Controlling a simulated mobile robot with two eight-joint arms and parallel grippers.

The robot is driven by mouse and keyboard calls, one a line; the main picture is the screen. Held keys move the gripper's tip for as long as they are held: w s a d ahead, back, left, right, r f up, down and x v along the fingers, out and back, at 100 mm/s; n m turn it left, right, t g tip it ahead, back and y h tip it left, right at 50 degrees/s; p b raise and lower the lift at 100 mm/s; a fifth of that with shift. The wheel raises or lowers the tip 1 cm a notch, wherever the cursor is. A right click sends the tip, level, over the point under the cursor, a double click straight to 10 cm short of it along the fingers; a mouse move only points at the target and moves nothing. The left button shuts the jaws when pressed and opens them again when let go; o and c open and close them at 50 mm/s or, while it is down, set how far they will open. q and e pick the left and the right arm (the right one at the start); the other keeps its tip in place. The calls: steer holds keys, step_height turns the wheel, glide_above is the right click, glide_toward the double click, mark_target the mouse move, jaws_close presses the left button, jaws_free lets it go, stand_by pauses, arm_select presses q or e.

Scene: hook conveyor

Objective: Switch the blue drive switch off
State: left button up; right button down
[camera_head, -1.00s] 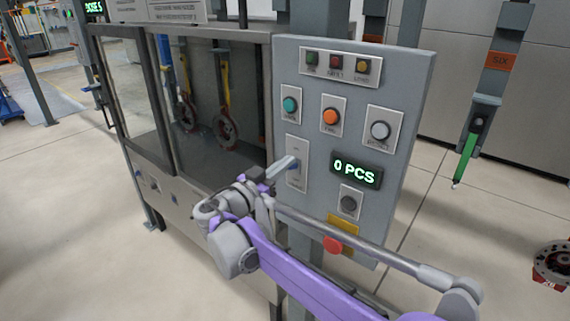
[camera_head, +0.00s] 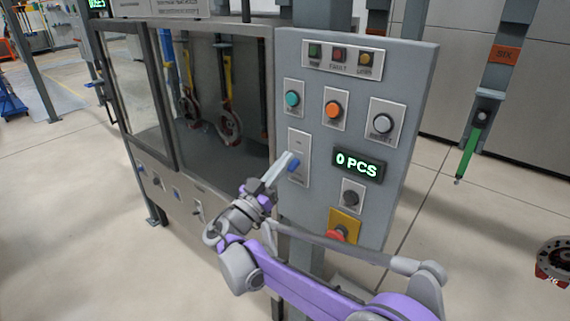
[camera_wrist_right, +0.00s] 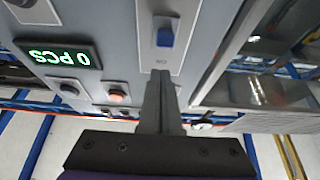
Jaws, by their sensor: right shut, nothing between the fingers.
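The blue drive switch (camera_head: 293,166) is a small blue lever on a pale upright plate, on the left side of the grey control panel. Its lever sits low on the plate, pointing toward me. My right gripper (camera_head: 285,158) is shut and empty, its narrow fingertips close in front of the plate, just left of the lever. In the right wrist view, which is upside down, the blue lever (camera_wrist_right: 166,34) shows beyond the shut fingertips (camera_wrist_right: 161,75). I cannot tell whether the fingers touch it. My left gripper is not in view.
The grey panel (camera_head: 405,110) carries teal, orange and white buttons, a lit "0 PCS" display (camera_head: 358,164), a dark knob (camera_head: 352,197) and a red button (camera_head: 337,235) on yellow. A glazed cabinet (camera_head: 215,100) stands left. A green-ended hanger (camera_head: 474,150) hangs right.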

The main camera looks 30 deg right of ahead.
arm_select(q)
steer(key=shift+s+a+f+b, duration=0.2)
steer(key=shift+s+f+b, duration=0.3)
steer(key=shift+b, duration=0.35)
arm_select(e)
steer(key=f+v, duration=0.1)
steer(key=v, duration=0.8)
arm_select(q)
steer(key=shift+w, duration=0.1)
arm_select(e)
steer(key=shift+f, duration=0.1)
